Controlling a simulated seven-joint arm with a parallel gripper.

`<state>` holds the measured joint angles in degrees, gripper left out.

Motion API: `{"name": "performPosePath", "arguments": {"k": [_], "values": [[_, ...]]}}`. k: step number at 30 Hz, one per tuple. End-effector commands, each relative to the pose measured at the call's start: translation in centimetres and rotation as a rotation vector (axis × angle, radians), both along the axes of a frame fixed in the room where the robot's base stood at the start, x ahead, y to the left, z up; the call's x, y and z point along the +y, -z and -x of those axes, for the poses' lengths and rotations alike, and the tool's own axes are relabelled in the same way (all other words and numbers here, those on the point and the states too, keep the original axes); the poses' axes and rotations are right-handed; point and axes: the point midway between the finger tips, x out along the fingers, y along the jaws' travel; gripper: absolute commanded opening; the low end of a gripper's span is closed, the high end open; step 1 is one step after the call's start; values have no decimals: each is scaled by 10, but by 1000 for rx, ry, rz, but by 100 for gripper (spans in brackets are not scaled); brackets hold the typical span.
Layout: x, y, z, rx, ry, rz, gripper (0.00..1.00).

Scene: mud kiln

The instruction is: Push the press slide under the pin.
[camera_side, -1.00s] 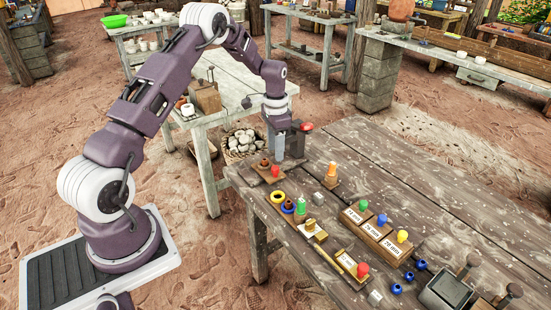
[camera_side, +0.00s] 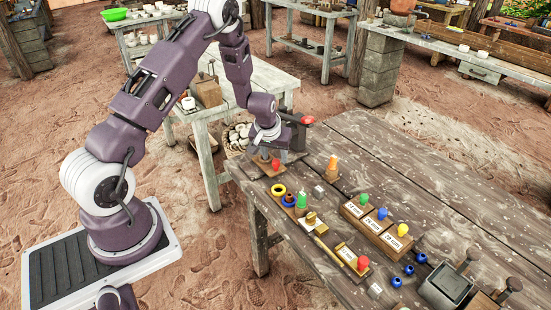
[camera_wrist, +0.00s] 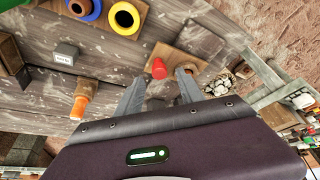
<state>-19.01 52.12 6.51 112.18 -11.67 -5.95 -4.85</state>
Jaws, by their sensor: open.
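The press stands at the table's far left corner, with a grey upright and a red-topped lever (camera_side: 306,120). In front of it, a low wooden slide (camera_side: 268,171) carries a small red knob (camera_side: 276,164). The wrist view also shows the wooden slide (camera_wrist: 205,42) and the red knob (camera_wrist: 158,68). My gripper (camera_side: 264,157) is open, pointing down low over the slide. In the wrist view, the two fingers of my gripper (camera_wrist: 161,80) are apart, on either side of the red knob. I cannot make out the pin, and contact with the slide is unclear.
Yellow and blue rings (camera_side: 278,193), a green peg (camera_side: 302,201) and an orange peg (camera_side: 333,166) stand close to the slide. Labelled blocks with coloured knobs (camera_side: 377,226) are further right. A basket of stones (camera_side: 238,136) is beyond the table edge.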

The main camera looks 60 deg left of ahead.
Motion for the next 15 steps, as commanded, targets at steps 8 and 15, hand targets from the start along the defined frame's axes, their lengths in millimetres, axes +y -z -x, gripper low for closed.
{"name": "performPosePath", "arguments": {"k": [8, 15], "values": [[6, 24, -8, 0, 1, 1, 45], [6, 23, -8, 1, 2, 1, 31]]}}
